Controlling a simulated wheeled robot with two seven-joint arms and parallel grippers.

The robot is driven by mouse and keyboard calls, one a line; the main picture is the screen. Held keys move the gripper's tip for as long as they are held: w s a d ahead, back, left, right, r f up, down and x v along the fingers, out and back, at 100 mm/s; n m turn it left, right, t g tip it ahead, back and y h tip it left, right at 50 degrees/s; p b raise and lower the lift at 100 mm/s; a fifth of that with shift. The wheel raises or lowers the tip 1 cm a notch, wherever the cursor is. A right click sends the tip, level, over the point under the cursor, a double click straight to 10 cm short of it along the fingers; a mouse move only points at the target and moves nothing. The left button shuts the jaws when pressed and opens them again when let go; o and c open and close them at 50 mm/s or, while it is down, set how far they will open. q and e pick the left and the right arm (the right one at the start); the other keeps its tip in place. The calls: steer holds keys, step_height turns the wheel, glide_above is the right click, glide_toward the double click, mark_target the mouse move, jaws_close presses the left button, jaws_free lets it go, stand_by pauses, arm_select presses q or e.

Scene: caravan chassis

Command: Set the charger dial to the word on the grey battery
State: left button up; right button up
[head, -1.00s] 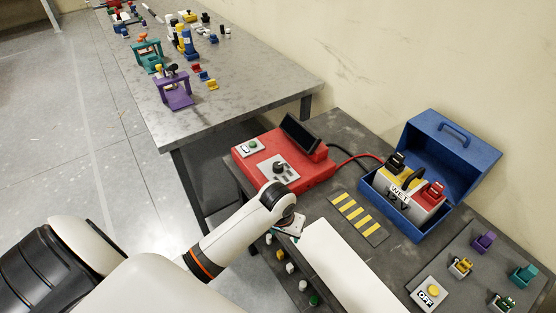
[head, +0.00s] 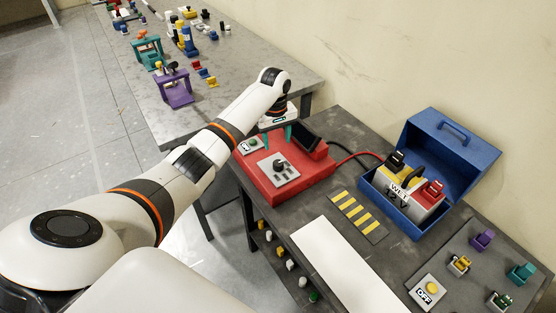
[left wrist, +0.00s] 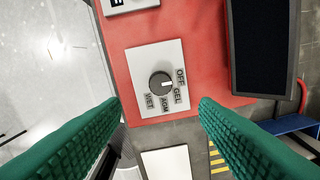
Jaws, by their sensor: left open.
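The red charger (head: 300,190) stands on the dark bench. Its round grey dial (head: 281,167) sits on a pale plate. In the left wrist view the dial (left wrist: 161,84) is ringed by the labels OFF, GEL, AGM and WET; its white mark points right, about between OFF and GEL. The grey battery (head: 418,212) sits in an open blue box and bears the word WET, with 12 V below. My left gripper (head: 276,138) is open and empty above the charger's back part. Its green fingers frame the dial from above in the left wrist view, apart from it. My right gripper is out of view.
The open blue box (head: 405,229) stands right of the charger. A red cable (head: 352,160) runs between them. A black screen (head: 306,136) rises from the charger's back. A yellow button panel marked OFF (head: 428,291) and several coloured clips lie at lower right.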

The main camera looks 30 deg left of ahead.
mark_target(278, 163)
arm_select(q)
step_height(278, 163, down, 10)
steer(key=shift+w+d+f+p, duration=0.15)
steer(key=shift+p, duration=0.15)
steer(key=c, duration=1)
steer(key=shift+o, duration=0.2)
